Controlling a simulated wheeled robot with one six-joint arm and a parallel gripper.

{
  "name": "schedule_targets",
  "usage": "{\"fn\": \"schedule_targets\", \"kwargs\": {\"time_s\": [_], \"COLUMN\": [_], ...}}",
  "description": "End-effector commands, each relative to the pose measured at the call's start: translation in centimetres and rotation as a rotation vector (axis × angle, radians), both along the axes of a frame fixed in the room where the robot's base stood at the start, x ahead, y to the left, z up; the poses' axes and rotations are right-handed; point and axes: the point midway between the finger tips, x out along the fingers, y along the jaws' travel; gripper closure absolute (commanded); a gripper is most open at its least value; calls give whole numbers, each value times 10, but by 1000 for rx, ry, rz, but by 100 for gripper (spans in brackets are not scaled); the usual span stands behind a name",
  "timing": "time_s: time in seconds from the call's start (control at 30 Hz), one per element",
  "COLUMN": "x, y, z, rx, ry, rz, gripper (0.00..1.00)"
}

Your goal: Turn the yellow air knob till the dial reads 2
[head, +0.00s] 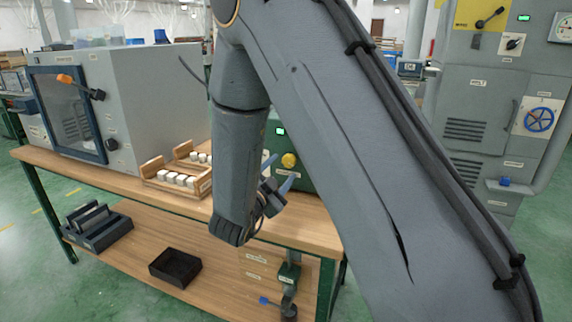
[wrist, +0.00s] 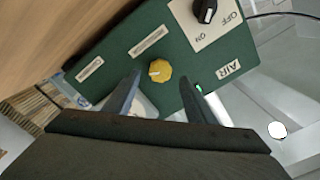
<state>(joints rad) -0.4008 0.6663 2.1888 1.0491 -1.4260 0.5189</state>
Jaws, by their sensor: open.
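The yellow air knob (wrist: 159,70) is on the face of a green box (wrist: 120,62) labelled AIR, with a pale pointer mark on it. It also shows in the head view (head: 289,160), right of my forearm. My gripper (wrist: 160,80) is open, its two blue-grey fingers reaching toward the knob from either side in the wrist view. The knob appears between the fingertips; I cannot tell whether they touch it.
A black OFF/ON switch (wrist: 207,10) is on the same box. Wooden racks of white cups (head: 176,179) stand on the bench (head: 120,178), left of my forearm. A grey cabinet with a blue-framed door (head: 70,110) stands farther left.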

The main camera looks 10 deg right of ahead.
Motion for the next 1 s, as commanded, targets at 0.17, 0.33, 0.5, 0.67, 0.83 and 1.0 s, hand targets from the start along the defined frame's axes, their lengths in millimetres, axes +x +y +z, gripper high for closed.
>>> {"fn": "schedule_targets", "kwargs": {"time_s": [0.17, 0.33, 0.5, 0.67, 0.83, 1.0], "x": [22, 34, 37, 37, 37, 37], "y": [-16, -25, -27, -27, -27, -27], "z": [0, 0, 0, 0, 0, 0], "rx": [0, 0, -1, 0, 0, -1], "ry": [1, 0, 1, 1, 1, 2], "rz": [-1, 1, 1, 2, 2, 2], "gripper": [50, 50, 50, 50, 78, 91]}}
